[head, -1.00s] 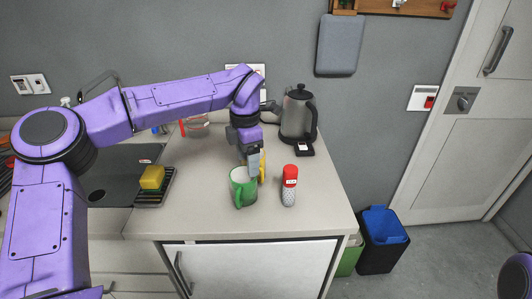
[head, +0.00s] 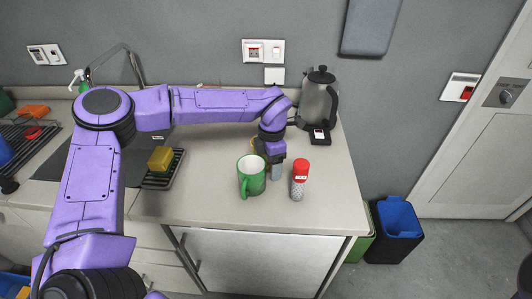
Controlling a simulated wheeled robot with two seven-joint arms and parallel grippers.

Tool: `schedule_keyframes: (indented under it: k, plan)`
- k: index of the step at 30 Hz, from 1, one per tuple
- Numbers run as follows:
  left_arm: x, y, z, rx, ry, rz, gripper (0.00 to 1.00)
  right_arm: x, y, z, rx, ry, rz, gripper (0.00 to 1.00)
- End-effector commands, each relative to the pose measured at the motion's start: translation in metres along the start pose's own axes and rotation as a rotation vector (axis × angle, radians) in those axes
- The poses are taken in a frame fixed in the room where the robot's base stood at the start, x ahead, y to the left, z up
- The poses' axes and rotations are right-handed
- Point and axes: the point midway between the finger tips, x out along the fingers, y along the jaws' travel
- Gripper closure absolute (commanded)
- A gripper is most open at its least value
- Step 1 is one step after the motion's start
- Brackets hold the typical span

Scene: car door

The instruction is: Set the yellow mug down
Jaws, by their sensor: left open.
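The yellow mug (head: 257,145) is mostly hidden behind my left gripper and the green mug; only a small yellow part shows, and it appears to stand on the counter. My left gripper (head: 276,173) points down just right of the green mug (head: 251,175), in front of the yellow mug. Its jaws are open, with a finger showing low over the counter. Whether the fingers touch the yellow mug is hidden. The green mug stands upright with its handle toward me. My right gripper is out of view.
A red-capped shaker (head: 299,180) stands close right of my left gripper. A kettle (head: 320,98) stands behind it on the counter (head: 205,205). A yellow sponge (head: 160,159) lies on a dark rack at left. The counter's front middle is clear.

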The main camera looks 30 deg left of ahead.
Motion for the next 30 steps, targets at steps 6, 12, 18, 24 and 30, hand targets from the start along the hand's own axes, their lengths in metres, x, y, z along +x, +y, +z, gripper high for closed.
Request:
schedule_keyframes:
  k: [6,12,18,24,30]
  plan:
    - [0.002,0.000,0.000,0.000,-0.001,0.000,0.32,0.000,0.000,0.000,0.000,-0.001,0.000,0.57]
    - [0.002,0.000,0.000,0.000,-0.001,0.000,0.97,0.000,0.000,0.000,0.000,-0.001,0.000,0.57]
    - [0.001,0.000,0.000,0.000,-0.001,0.001,1.00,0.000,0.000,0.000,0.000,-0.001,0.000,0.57]
    - [-0.022,0.001,0.001,0.000,-0.006,0.005,1.00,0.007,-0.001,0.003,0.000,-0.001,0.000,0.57]
    - [-0.072,0.001,0.001,-0.001,-0.005,0.006,1.00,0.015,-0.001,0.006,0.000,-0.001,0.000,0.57]
